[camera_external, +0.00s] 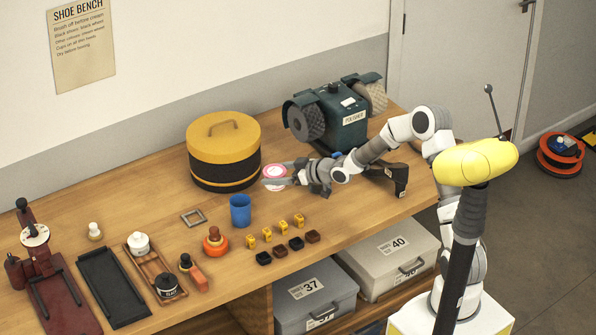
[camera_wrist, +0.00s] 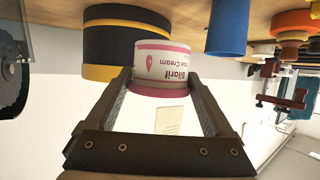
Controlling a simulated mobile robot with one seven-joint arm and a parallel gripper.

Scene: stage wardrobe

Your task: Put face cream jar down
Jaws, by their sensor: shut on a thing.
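The face cream jar (camera_wrist: 163,67) is white with pink bands and printed lettering, which reads upside down in the wrist view. My gripper (camera_wrist: 160,85) is shut on the jar, with one finger on each side of it. In the external view the jar (camera_external: 275,171) shows as a pink and white round end at my gripper (camera_external: 278,178). It is in front of the yellow and black round box and to the right of the blue cup. I cannot tell how far it is above the wooden bench (camera_external: 345,215).
The yellow and black box (camera_external: 223,150) stands behind the jar and the blue cup (camera_external: 240,210) to its left. A green polisher (camera_external: 338,115) stands behind my arm. Several small yellow and dark blocks (camera_external: 282,227) lie in front. Bare bench shows right of the blocks.

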